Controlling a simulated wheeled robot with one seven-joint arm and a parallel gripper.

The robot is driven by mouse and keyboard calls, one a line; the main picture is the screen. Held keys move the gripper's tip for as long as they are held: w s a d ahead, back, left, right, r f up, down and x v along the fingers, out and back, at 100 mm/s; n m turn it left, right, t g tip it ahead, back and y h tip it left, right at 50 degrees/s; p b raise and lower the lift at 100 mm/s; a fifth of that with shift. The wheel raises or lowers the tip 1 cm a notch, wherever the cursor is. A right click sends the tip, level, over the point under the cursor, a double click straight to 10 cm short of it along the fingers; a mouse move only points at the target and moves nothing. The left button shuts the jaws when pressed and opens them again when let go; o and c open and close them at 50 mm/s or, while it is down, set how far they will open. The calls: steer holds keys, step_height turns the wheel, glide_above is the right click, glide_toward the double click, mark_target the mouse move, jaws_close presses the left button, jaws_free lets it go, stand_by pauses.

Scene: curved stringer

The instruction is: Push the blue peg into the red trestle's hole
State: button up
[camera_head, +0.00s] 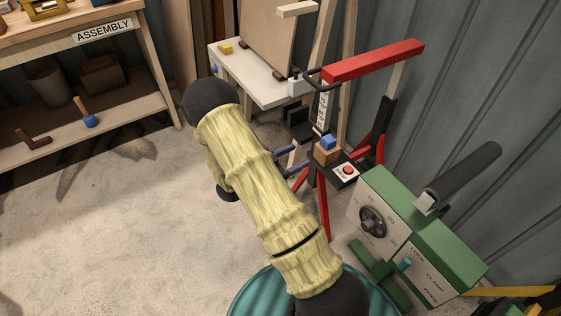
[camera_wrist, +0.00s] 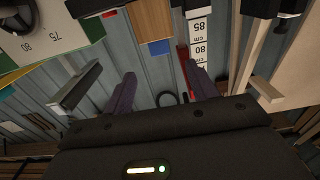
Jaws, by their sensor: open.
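The blue peg (camera_head: 327,143) shows as a short blue block at the top of a wooden block (camera_head: 326,156), beside the red trestle (camera_head: 373,60). In the wrist view the blue peg (camera_wrist: 160,47) borders the wooden block (camera_wrist: 152,18). I cannot tell how deep the peg sits, and I see no hole. My gripper (camera_head: 307,155) is open, its purple fingers pointing towards the block from the left. In the wrist view the gripper (camera_wrist: 160,76) is empty, with the peg beyond the gap between its fingertips. A red strip (camera_wrist: 184,60) shows by the right finger.
A green clamp machine (camera_head: 418,240) stands to the right, near a panel with a red button (camera_head: 348,170). A ruler strip (camera_head: 322,110) stands by the trestle. A white table (camera_head: 262,85) is behind, and the assembly bench (camera_head: 60,45) is at left. Open floor lies between.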

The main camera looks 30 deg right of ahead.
steer(key=a, duration=0.4)
steer(key=shift+s+a, duration=0.2)
steer(key=shift+a, duration=0.1)
stand_by(0.5)
